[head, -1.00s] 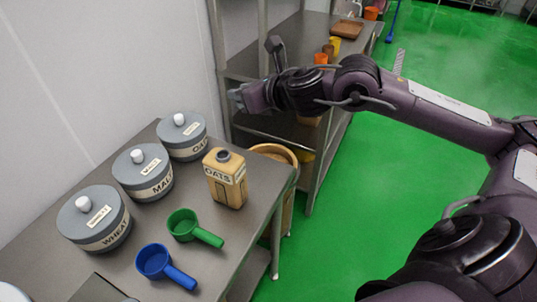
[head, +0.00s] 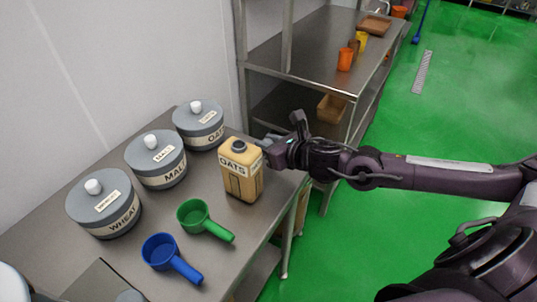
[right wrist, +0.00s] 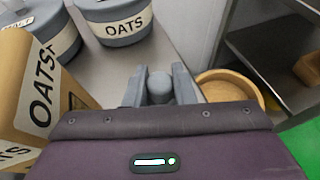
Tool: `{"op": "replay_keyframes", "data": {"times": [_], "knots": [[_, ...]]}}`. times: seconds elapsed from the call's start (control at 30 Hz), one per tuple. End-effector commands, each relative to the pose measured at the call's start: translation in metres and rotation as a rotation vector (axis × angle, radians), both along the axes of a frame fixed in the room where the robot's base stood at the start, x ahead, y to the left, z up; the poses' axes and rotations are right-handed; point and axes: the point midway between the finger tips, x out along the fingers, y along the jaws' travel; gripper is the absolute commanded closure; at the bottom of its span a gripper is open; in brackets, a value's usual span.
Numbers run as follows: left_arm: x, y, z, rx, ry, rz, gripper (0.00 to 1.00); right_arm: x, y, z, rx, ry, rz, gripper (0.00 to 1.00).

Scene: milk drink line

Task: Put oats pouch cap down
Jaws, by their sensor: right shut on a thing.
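The oats pouch (head: 242,178), a tan container labelled OATS, stands upright on the table with a dark open spout on top. It also shows at the left of the right wrist view (right wrist: 25,90). My right gripper (head: 265,143) is just right of the pouch top, over the table's right side. In the right wrist view its fingers (right wrist: 159,88) are shut on a small rounded grey thing, which looks like the oats pouch cap (right wrist: 159,86). In the head view the cap is hidden. My left gripper is not in view.
Lidded grey tubs of wheat (head: 104,205), malt (head: 157,160) and oats (head: 199,125) line the wall side. A green scoop (head: 195,216) and a blue scoop (head: 161,251) lie in front. A round tan bin (right wrist: 232,82) stands beyond the table edge. Steel shelves (head: 300,50) stand behind.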

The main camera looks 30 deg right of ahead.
Motion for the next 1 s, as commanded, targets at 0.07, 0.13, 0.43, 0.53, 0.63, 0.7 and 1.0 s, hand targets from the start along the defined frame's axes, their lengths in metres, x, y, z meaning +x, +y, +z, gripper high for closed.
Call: {"op": "replay_keyframes", "data": {"times": [0.07,0.13,0.43,0.53,0.63,0.7,1.0], "knots": [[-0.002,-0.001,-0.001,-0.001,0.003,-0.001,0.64,0.000,0.000,-0.012,0.001,0.004,-0.002,1.00],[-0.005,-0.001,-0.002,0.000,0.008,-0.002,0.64,-0.001,0.000,-0.024,0.003,0.006,-0.002,1.00],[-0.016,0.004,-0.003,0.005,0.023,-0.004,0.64,0.000,0.000,-0.043,-0.001,0.001,-0.001,1.00],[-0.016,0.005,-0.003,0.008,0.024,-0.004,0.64,0.000,0.000,-0.043,-0.001,0.001,-0.001,1.00],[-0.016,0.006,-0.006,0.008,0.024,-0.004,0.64,0.000,0.000,-0.045,-0.001,0.001,-0.001,1.00],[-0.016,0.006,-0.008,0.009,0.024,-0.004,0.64,0.000,0.000,-0.047,-0.002,0.002,-0.001,1.00],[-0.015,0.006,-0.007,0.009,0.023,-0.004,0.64,0.000,0.000,-0.045,-0.001,0.002,-0.001,0.55]]}}
